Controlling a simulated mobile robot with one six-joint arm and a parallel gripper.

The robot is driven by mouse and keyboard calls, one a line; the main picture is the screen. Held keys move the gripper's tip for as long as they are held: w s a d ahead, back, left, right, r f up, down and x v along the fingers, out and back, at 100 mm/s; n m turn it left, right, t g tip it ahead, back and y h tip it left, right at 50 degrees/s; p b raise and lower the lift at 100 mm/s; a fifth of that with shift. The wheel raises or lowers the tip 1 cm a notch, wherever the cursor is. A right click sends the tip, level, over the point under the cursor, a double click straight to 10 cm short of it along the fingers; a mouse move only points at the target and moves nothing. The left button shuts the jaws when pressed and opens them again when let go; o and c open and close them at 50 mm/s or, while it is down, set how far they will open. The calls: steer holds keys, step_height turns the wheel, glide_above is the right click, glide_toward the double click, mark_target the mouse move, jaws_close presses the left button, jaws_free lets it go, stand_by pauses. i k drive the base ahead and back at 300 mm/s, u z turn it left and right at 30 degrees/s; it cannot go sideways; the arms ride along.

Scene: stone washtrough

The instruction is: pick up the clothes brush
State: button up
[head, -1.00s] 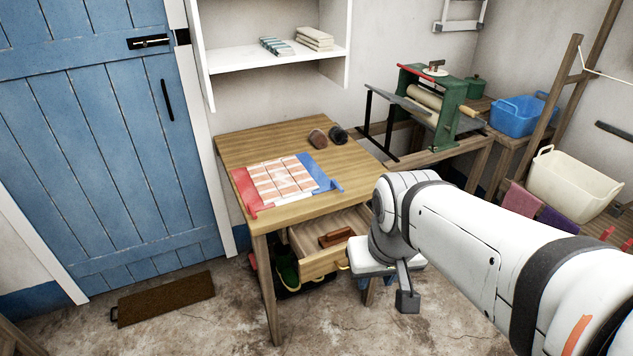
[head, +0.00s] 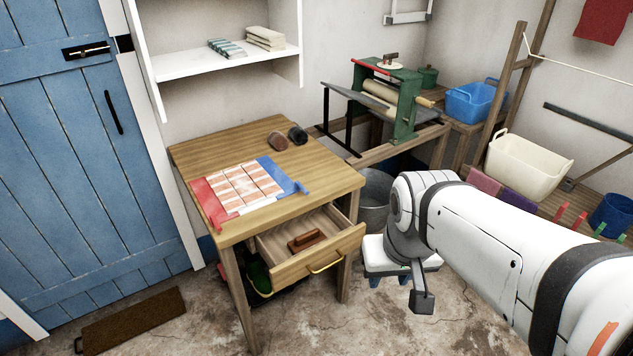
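A brown wooden brush-like thing (head: 306,241), which looks like the clothes brush, lies in the open drawer (head: 338,259) under the table. Its bristles cannot be made out. My gripper (head: 421,300) is to the right of the drawer and apart from it, pointing down over the floor. It is seen from the side, so I cannot tell whether its fingers are open or shut. Nothing held shows in it.
A white-topped stool (head: 376,256) stands behind my arm, near a metal bucket (head: 375,198). Bare floor lies in front.

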mark_target(307, 240)
steer(key=z, duration=2)
steer(key=k, duration=1.5)
steer(key=u, duration=1.65)
steer(key=i, duration=1.65)
steer(key=u, duration=0.05)
